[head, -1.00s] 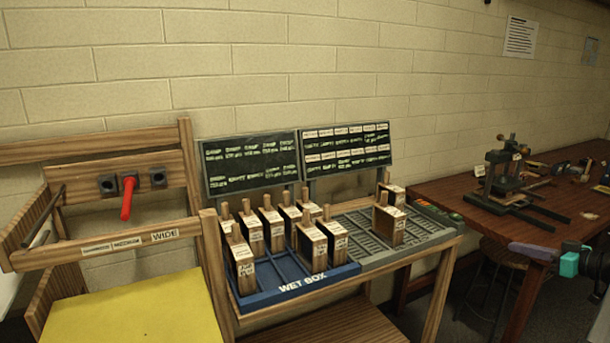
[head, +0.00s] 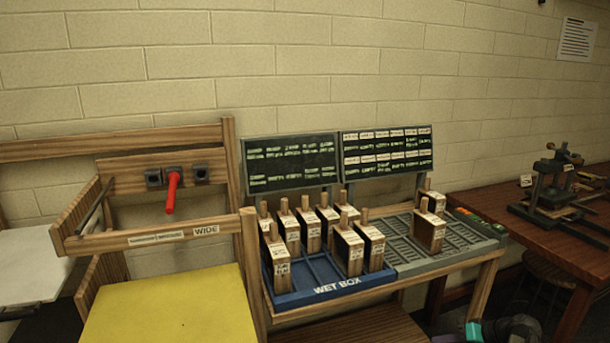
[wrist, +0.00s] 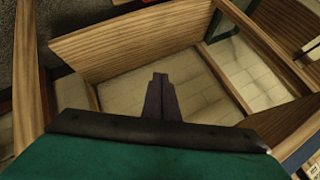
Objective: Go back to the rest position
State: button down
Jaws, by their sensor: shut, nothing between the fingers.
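My gripper (wrist: 160,78) shows in the wrist view with its two dark fingers together and nothing between them. Wooden boards and an open wooden frame (wrist: 125,40) lie beyond the fingers, with pale block wall showing through the opening. No contact between the fingers and the wood is visible. In the head view only a teal and black piece of my arm shows at the bottom right edge, and the fingertips are out of frame there.
A blue wet box (head: 335,288) and a grey rack (head: 455,240) hold several labelled wooden blocks on a wooden stand. A wooden rack with a red handle (head: 171,192) stands left above a yellow board (head: 165,312). A bench (head: 500,200) with a press (head: 553,183) is at right.

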jog(key=s+a+f+g+h, duration=0.1)
jog(key=s+a+f+g, duration=0.3)
jog(key=a+f, duration=0.65)
jog(key=s+a+f+g, duration=0.3)
jog(key=s+a+f, duration=0.4)
jog(key=a+f, duration=0.3)
jog(key=s+a+f+g+h, duration=0.2)
jog(key=s+a+f, duration=0.3)
jog(key=s, duration=0.6)
jog(key=s+a+f+g+h+p, duration=0.1)
jog(key=s+a+f+g+h, duration=0.2)
jog(key=s, duration=0.8)
notch_tip(320, 180, down, 2)
jog(key=shift+a+f+n, duration=0.2)
jog(key=shift+a+n, duration=0.1)
jog(key=shift+a, duration=0.65)
